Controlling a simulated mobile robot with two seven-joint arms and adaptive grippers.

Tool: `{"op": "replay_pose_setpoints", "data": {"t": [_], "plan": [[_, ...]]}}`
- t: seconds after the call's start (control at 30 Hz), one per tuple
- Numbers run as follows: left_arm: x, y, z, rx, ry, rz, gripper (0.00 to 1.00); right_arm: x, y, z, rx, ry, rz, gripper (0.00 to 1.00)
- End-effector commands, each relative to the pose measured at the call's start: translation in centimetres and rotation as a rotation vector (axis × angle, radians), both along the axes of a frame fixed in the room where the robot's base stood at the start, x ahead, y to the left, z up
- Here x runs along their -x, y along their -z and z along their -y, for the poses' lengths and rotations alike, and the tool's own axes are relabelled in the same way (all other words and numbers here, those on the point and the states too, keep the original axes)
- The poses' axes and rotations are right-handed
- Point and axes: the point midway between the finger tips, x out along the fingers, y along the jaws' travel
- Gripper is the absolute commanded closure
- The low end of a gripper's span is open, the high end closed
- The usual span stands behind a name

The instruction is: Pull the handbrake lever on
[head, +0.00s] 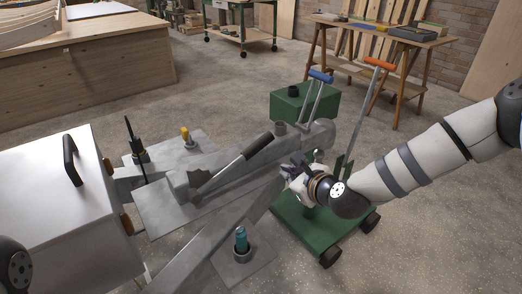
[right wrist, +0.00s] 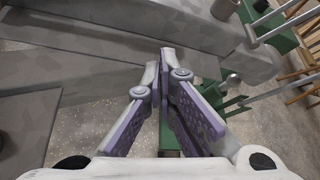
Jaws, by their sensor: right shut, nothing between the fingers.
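The handbrake lever (head: 236,162) is a flat metal bar with a black grip (head: 257,145). It slants up to the right from a bracket on the grey trailer drawbar (head: 225,180). My right gripper (head: 284,172) is shut and empty, to the right of and a little below the grip, apart from it. In the right wrist view its fingers (right wrist: 165,62) point at a grey beam (right wrist: 120,35). I cannot make out the lever in that view. My left gripper is not in view.
A green trolley (head: 330,220) with an orange-handled lever (head: 380,64) stands under and beside my right arm. A green box (head: 305,105) stands behind the drawbar. A white hut trailer body (head: 70,220) is at left. A teal-topped post (head: 241,240) stands in front.

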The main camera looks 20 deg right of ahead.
Motion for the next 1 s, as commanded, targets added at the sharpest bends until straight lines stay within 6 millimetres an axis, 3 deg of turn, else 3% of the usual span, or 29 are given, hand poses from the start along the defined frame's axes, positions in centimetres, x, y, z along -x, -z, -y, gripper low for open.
{"op": "replay_pose_setpoints", "data": {"t": [0.33,0.77,0.83,1.0], "plan": [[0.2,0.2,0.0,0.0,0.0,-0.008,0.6,-0.9,0.8,-0.2,0.005,-0.003,-0.003,1.0],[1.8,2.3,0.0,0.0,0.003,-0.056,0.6,-8.7,5.4,-1.4,0.006,-0.003,-0.004,1.0],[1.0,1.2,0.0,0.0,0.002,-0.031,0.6,-8.9,3.0,-2.0,0.005,-0.007,0.006,1.0],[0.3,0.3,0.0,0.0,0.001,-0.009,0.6,-9.0,1.1,-2.7,0.004,-0.005,0.005,1.0]]}}
